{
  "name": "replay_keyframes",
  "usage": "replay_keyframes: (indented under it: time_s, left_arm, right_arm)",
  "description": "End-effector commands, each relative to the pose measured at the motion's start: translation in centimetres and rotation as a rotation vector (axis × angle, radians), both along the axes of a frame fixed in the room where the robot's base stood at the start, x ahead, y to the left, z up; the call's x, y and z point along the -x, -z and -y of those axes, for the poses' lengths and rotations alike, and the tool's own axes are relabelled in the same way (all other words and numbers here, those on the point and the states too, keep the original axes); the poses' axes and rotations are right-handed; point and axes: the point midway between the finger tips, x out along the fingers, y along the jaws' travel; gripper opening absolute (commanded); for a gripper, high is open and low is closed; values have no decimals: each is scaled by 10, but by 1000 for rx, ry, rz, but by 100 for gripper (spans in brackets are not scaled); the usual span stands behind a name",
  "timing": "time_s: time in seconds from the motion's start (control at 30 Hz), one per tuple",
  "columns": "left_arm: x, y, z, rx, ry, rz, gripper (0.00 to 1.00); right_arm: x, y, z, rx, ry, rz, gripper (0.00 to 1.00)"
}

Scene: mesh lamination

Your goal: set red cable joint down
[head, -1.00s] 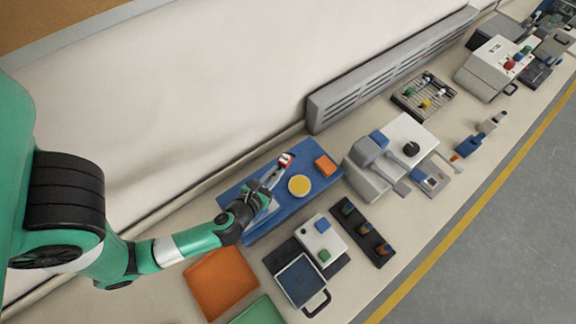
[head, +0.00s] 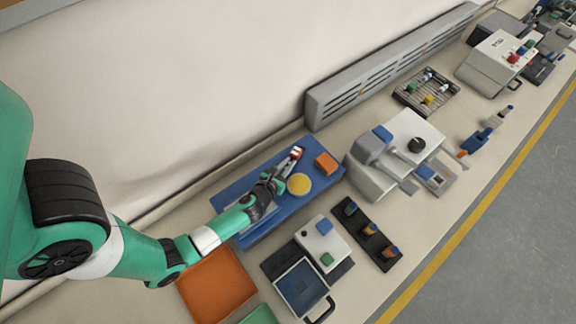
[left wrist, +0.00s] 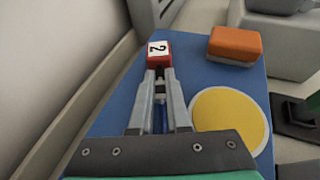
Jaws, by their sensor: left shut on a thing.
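The red cable joint (left wrist: 158,54) is a small red block with a white top face marked "2". It shows at the tips of my left gripper (left wrist: 159,72) in the left wrist view, and the fingers are shut on it. In the head view the joint (head: 296,153) is over the far side of the blue mat (head: 240,187), with my left gripper (head: 284,167) behind it. I cannot tell whether the joint touches the mat. My right gripper is not in view.
A yellow disc (head: 300,184) lies on the mat just right of the gripper. An orange block (head: 326,163) sits at the mat's right end. A grey slotted rail (head: 390,70) stands along the wall. An orange tray (head: 217,283) is below the mat.

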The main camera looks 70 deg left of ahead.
Motion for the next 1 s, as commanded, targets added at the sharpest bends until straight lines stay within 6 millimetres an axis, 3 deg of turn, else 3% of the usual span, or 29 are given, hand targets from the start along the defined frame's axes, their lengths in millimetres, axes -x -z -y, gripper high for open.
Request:
replay_keyframes:
  time_s: [0.17, 0.2, 0.37, 0.73, 1.0]
  left_arm:
    - [0, 2, 0, 0, 0, 0, 0]
    - [0, 2, 0, 0, 0, 0, 16]
    - [0, 1, 0, 0, 0, 0, 44]
    - [2, -4, 2, 0, 1, 0, 44]
    - [42, -24, 38, 0, 8, -4, 44]
  right_arm:
    - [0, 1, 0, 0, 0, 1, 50]
    - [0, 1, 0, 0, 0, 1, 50]
    - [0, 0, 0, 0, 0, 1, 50]
    - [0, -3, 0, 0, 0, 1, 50]
    - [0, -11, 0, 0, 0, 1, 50]
